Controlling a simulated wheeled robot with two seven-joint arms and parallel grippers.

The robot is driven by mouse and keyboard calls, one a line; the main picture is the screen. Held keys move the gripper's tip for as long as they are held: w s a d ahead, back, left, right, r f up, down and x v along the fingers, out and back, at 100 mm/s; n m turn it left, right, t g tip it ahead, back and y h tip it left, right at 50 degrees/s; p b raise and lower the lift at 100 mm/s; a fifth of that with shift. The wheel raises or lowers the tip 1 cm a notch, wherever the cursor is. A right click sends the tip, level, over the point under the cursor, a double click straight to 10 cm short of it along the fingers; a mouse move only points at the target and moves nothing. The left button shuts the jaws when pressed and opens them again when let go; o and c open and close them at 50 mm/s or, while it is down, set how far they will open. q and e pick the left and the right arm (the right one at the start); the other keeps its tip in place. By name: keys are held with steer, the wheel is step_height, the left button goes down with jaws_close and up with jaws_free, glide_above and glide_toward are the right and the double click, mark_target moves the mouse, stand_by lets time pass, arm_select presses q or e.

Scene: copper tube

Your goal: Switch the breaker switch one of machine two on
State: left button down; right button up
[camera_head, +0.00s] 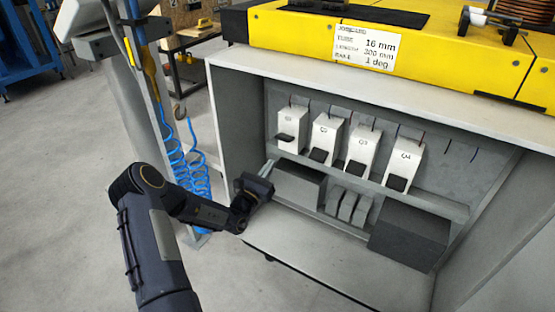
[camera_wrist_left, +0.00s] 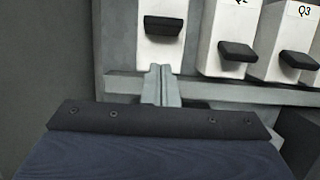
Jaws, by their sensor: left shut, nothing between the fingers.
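A row of white breaker switches with black levers is mounted inside the grey cabinet. The leftmost breaker (camera_head: 291,121) has its lever (camera_head: 286,137) higher on its housing than the levers of Q2 (camera_head: 326,130), Q3 (camera_head: 361,143) and Q4 (camera_head: 404,158). My left gripper (camera_head: 268,168) is shut and empty, at the left of the cabinet opening, below and left of the leftmost breaker. In the left wrist view the closed fingertips (camera_wrist_left: 160,72) point at the bottom of that breaker, below its lever (camera_wrist_left: 164,26). I see no contact with the lever. My right gripper is out of view.
A grey rail (camera_head: 370,185) runs below the breakers, with dark grey boxes (camera_head: 410,235) beneath. The cabinet's left wall (camera_head: 237,120) stands close to my left gripper. A yellow machine (camera_head: 300,40) sits on top. Blue coiled hose (camera_head: 185,165) hangs outside at left.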

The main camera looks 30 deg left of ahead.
arm_select(q)
steer(key=s, duration=0.5)
steer(key=shift+s+r, duration=0.2)
